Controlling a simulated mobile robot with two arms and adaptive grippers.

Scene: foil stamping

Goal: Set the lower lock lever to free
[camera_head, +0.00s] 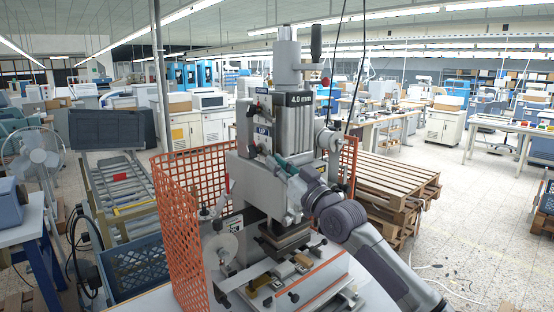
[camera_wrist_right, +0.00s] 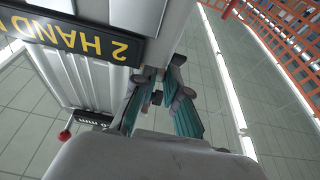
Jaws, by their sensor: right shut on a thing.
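The foil stamping press (camera_head: 283,180) stands on a bench in the middle of the head view. In the wrist view the fingers of my right gripper (camera_wrist_right: 158,95) close around a small dark part at the side of the pale press column (camera_wrist_right: 85,75). This part seems to be the lower lock lever (camera_wrist_right: 157,97); the fingers mostly hide it, so its setting cannot be read. My left gripper is not in view.
An orange mesh guard (camera_head: 192,190) stands around the press. A red ball knob (camera_head: 254,107) sticks out higher on the press; a red knob (camera_wrist_right: 65,135) also shows in the wrist view. Wooden pallets (camera_head: 395,185) are stacked to the right, and a roller conveyor (camera_head: 122,190) is to the left.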

